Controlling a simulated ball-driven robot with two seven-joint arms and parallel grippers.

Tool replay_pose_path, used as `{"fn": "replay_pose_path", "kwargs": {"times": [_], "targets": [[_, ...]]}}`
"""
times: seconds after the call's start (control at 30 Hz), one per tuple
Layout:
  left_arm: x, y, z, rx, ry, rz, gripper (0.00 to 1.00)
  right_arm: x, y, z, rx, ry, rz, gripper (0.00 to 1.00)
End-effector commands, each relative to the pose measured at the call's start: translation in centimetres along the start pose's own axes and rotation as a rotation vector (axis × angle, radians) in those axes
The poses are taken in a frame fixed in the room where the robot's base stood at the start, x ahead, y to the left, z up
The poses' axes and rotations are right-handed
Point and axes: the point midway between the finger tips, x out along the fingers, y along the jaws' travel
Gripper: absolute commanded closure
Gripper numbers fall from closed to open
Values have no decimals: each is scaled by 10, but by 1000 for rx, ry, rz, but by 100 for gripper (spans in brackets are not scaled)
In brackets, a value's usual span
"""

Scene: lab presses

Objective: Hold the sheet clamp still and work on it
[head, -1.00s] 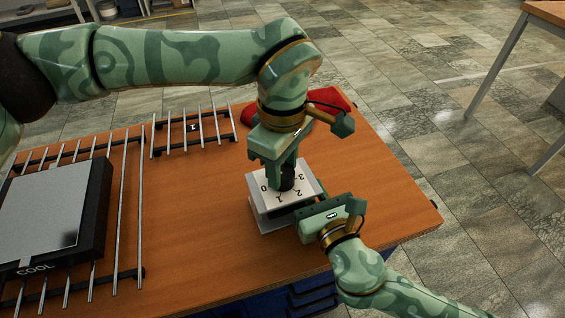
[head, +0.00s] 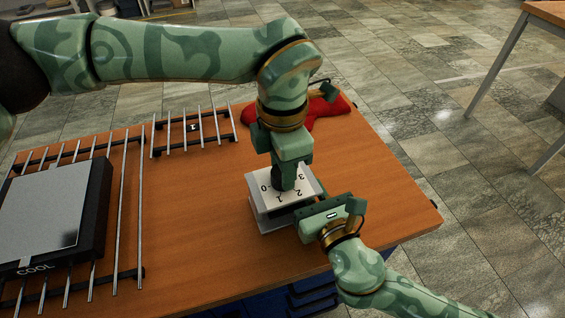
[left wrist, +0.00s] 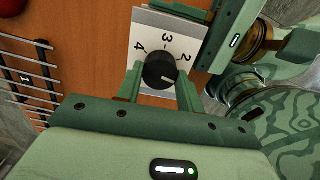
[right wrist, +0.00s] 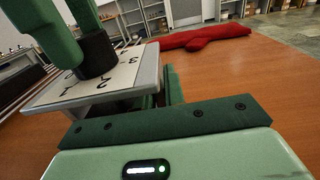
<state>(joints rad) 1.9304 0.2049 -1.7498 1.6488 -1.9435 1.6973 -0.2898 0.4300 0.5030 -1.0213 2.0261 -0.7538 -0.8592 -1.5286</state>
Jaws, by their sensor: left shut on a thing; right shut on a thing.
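The sheet clamp (head: 264,207) is a small grey block near the table's front right. Its white top plate (left wrist: 142,38) carries printed numbers around a black knob (left wrist: 158,70). My left gripper (head: 287,180) comes down from above and is shut on the knob, with a finger on either side. A pale mark shows on the knob, but I cannot tell which number it points to. My right gripper (head: 304,208) is shut on the clamp's near right side, below the top plate. The right wrist view shows the plate (right wrist: 120,83) level; the exact grip there is partly hidden.
A black slab marked COOL (head: 96,232) with a grey top lies at the left among metal rods. A small rod rack (head: 192,127) stands at the back. A red cloth-like thing (head: 327,112) lies at the back right edge. Table between slab and clamp is clear.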

Motion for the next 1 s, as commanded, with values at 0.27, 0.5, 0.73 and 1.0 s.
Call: {"fn": "replay_pose_path", "kwargs": {"times": [0.27, 0.5, 0.73, 1.0], "targets": [[-1, 1, 1, -259, -5, 3, 86, -1, 2, 0, 2, 0, 5, 100], [-1, 2, 1, -468, -6, 3, 86, -1, 2, 0, 2, 0, 5, 100], [-1, 2, 1, -619, -7, 3, 86, -1, 2, 0, 2, 0, 6, 100], [-1, 2, 1, -716, -8, 4, 86, -1, 3, 0, 2, 0, 6, 100]]}}
